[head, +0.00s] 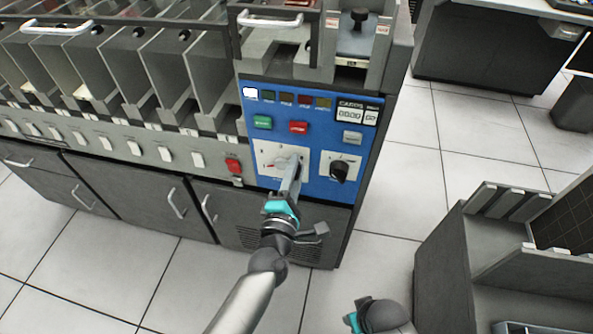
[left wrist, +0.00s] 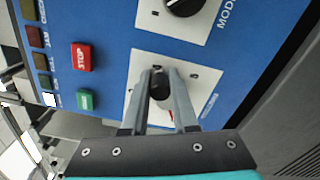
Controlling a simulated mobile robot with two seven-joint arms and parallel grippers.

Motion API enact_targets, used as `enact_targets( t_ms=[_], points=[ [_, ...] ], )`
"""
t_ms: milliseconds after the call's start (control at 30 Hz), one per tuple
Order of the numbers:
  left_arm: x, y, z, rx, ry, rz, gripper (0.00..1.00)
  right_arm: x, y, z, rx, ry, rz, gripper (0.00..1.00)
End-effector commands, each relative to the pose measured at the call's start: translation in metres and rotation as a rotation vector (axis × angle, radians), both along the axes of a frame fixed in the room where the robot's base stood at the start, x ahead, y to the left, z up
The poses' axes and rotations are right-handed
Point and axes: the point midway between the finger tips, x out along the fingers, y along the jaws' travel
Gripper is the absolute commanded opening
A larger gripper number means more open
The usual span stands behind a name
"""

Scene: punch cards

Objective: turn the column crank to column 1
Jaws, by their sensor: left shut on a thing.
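The blue control panel (head: 317,190) has a white dial plate (head: 262,150) at its lower left, with the column crank on it. My left gripper (head: 293,163) reaches this dial from below in the head view and hides part of it. In the left wrist view its fingers (left wrist: 161,78) are shut around the crank's dark round handle (left wrist: 160,90), in front of the white plate. A red mark shows on the plate beside the fingers. I cannot read which column the crank points to. Part of my right gripper (head: 352,322) shows at the bottom edge; its fingers are hidden.
A black mode knob (head: 339,171) sits right of the dial. The green button (head: 262,122), red stop button (head: 298,127) and counter (head: 357,113) are above. A row of card bins extends left. A grey rack (head: 500,240) stands at right, with open floor between.

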Motion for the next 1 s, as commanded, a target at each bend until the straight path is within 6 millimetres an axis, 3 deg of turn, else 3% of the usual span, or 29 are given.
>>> enact_targets(
  t_ms=[600, 633, 900, 1000],
  points=[
    [0.0004, 0.0012, 0.0023, -0.043, 0.012, 0.001, 0.0, 0.0011, -0.0004, 0.0005, -0.001, -0.003, 0.001, 0.5],
    [0.0004, 0.0012, 0.0023, -0.043, 0.012, 0.001, 0.28, 0.0012, -0.0004, 0.0007, -0.001, -0.003, 0.001, 0.5],
    [0.0005, 0.0012, 0.0021, -0.041, 0.013, 0.001, 0.57, 0.0025, -0.0003, 0.0018, 0.0, -0.007, 0.002, 0.5],
    [0.0005, 0.0011, 0.002, -0.041, 0.013, 0.001, 0.57, 0.0025, -0.0004, 0.0019, 0.0, -0.007, 0.002, 0.5]
  ],
)
